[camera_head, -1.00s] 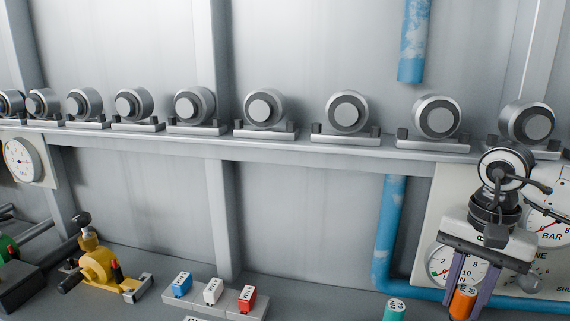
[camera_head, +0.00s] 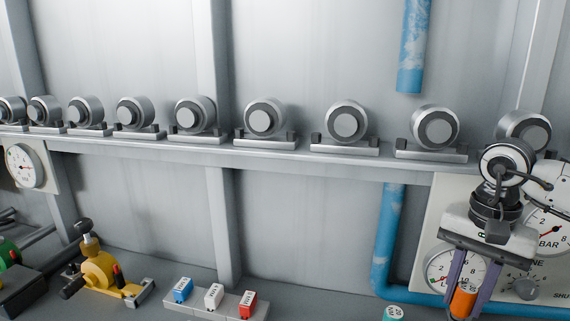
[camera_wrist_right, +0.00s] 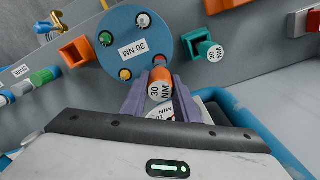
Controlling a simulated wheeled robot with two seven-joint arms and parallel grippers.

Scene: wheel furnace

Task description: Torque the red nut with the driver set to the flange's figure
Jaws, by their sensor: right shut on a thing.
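My right gripper (camera_head: 463,296) is shut on an orange driver (camera_wrist_right: 160,87), labelled 30 NM, which also shows in the head view (camera_head: 463,301). A blue round flange (camera_wrist_right: 170,22) with a 30 NM label (camera_wrist_right: 132,49) lies beyond the fingertips in the right wrist view. It carries green (camera_wrist_right: 106,38), white (camera_wrist_right: 143,20) and yellow (camera_wrist_right: 125,74) nuts. The red nut (camera_wrist_right: 159,60) shows at the flange edge, just past the driver's far end. I cannot tell whether they touch. My left gripper is not in view.
A teal driver (camera_wrist_right: 214,53) marked 20 NM sits beside the flange. An orange holder (camera_wrist_right: 77,52) stands on its other side. A blue pipe (camera_head: 387,240) and gauge panel (camera_head: 436,220) are close to the right arm. Blue, white and red blocks (camera_head: 214,296) sit left.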

